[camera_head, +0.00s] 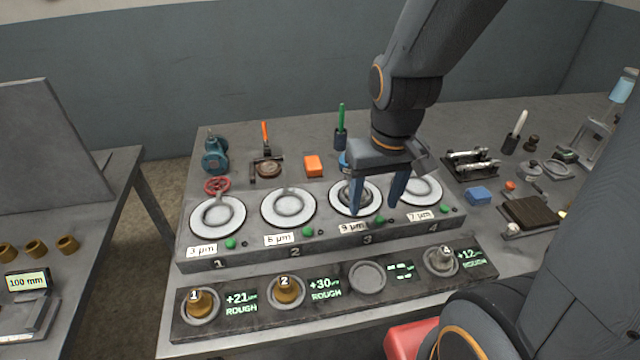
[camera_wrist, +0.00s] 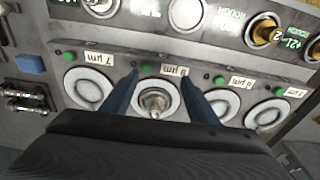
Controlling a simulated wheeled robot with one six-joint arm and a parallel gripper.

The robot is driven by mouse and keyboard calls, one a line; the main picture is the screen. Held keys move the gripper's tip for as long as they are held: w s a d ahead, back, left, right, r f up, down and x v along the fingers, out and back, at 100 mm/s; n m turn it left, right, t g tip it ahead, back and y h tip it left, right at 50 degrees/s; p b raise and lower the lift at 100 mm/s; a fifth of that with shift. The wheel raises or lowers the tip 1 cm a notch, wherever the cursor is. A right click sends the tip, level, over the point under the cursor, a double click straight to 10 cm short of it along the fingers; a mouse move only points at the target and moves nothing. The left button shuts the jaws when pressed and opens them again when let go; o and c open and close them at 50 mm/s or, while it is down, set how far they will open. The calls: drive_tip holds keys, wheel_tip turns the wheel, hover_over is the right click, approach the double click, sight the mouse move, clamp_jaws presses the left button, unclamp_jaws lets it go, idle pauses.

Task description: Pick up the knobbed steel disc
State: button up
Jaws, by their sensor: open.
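A knobbed steel disc (camera_wrist: 154,102) sits on the round white plate of station 3, labelled 9 µm. In the head view the disc (camera_head: 349,192) is partly hidden behind my left finger. My gripper (camera_head: 373,208) is open and points down over station 3. In the wrist view the gripper's (camera_wrist: 158,75) two blue fingers stand on either side of the disc, with gaps; whether they touch the plate I cannot tell.
Knobbed brass pieces 1 (camera_head: 200,302) and 2 (camera_head: 287,290) stand in the front rack; its third seat (camera_head: 368,277) is empty. Plates at stations 1, 2 and 4 carry grey rings.

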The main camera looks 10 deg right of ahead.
drive_tip(key=shift+o, duration=0.2)
drive_tip(key=w+r+n, duration=0.1)
drive_tip(key=w+n, duration=0.2)
drive_tip(key=w+r+n, duration=0.1)
drive_tip(key=w+n, duration=0.1)
drive_tip(key=n, duration=0.2)
drive_tip(key=w+r+n+g, duration=0.1)
drive_tip(key=w+n, duration=0.2)
drive_tip(key=n, duration=0.1)
drive_tip(key=shift+w+a, duration=0.3)
drive_tip(key=shift+w, duration=0.05)
drive_tip(key=shift+w+r+n, duration=0.15)
drive_tip(key=shift+w+n, duration=0.35)
drive_tip(key=shift+n, duration=0.4)
drive_tip(key=shift+w+d+f+p, duration=0.1)
drive_tip(key=shift+f+p, duration=1.1)
drive_tip(key=shift+f, duration=2.65)
drive_tip(key=c, duration=1.5)
drive_tip(key=shift+o, duration=0.2)
drive_tip(key=shift+r, duration=0.15)
